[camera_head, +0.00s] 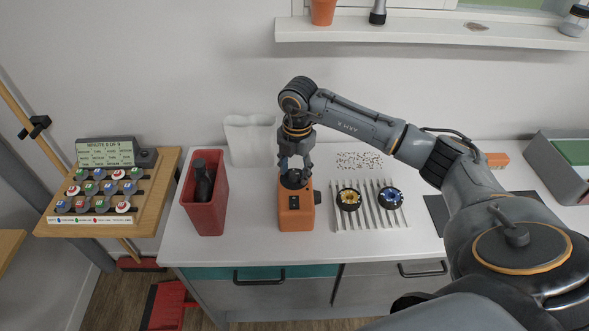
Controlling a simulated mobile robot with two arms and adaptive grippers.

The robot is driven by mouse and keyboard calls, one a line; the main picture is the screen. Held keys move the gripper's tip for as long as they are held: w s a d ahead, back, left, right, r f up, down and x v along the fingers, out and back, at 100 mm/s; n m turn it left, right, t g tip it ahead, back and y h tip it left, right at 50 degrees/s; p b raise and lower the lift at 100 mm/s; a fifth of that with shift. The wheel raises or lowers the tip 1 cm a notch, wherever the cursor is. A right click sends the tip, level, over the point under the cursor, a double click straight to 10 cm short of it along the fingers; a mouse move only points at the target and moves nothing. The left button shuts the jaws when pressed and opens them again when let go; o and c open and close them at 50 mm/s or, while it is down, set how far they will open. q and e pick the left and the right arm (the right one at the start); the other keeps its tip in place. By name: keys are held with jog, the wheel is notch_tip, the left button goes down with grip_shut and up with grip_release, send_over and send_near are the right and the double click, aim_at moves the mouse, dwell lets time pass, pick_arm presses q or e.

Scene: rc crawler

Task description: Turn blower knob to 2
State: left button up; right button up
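An orange box-shaped unit (296,216) with a dark switch on its front stands on the white counter; I take it to be the blower. A black round knob (294,180) shows on its top. My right gripper (293,169) points straight down over the unit, its fingers at the knob, one on each side. I cannot tell whether the fingers touch the knob or grip it. The knob's marks and its setting are too small to read. My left gripper is not in view.
A red bin (207,217) with a dark bottle stands left of the unit. Two round parts, one yellow-centred (348,199) and one blue-centred (390,198), lie on a slatted rack to its right. A button board (100,195) sits far left. A shelf (430,33) spans above.

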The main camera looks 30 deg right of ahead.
aim_at(296, 175)
jog(key=shift+r, duration=0.25)
notch_tip(296, 175, up, 12)
jog(key=shift+s+f, duration=0.25)
jog(key=shift+d, duration=0.1)
dwell(0.4)
